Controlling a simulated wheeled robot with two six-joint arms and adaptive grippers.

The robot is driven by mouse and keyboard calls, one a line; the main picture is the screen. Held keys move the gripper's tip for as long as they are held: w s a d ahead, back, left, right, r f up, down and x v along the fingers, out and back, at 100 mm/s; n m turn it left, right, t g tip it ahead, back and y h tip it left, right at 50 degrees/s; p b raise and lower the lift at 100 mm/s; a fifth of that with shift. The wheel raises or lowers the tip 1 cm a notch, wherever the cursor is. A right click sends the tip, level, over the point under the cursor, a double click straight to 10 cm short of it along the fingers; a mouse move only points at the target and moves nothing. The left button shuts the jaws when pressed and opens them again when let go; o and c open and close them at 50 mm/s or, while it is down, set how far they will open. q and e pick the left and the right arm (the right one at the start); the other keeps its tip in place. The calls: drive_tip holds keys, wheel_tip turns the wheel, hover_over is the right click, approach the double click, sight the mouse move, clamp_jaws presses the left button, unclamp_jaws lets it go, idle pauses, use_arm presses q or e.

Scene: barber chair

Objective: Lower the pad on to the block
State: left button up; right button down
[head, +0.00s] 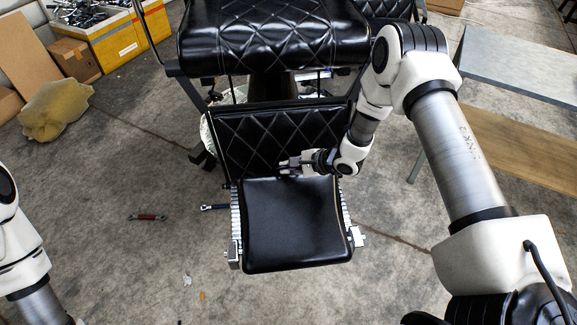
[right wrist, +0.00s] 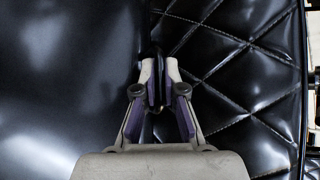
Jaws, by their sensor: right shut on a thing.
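The smooth black pad (head: 295,228) lies in front of the barber chair's quilted footrest panel (head: 270,138), between two ribbed metal side rails. My right gripper (head: 287,167) is at the pad's far edge. In the right wrist view the right gripper (right wrist: 158,83) has its fingers closed on a thin dark edge between the smooth pad (right wrist: 65,85) and the quilted panel (right wrist: 240,70). Small metal pieces sit at the pad's near left (head: 234,254) and near right (head: 357,237) corners. I cannot tell which part is the block. My left gripper is out of view.
The chair seat (head: 275,35) stands behind. A wrench (head: 214,207) and a red-handled tool (head: 147,217) lie on the floor to the left. A grey bench (head: 520,68) is at the right. The floor at the lower left is mostly clear.

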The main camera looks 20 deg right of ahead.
drive_tip(key=c, duration=1.2)
unclamp_jaws()
drive_tip(key=shift+a, duration=0.1)
drive_tip(key=shift+c, duration=0.2)
drive_tip(key=v, duration=1.2)
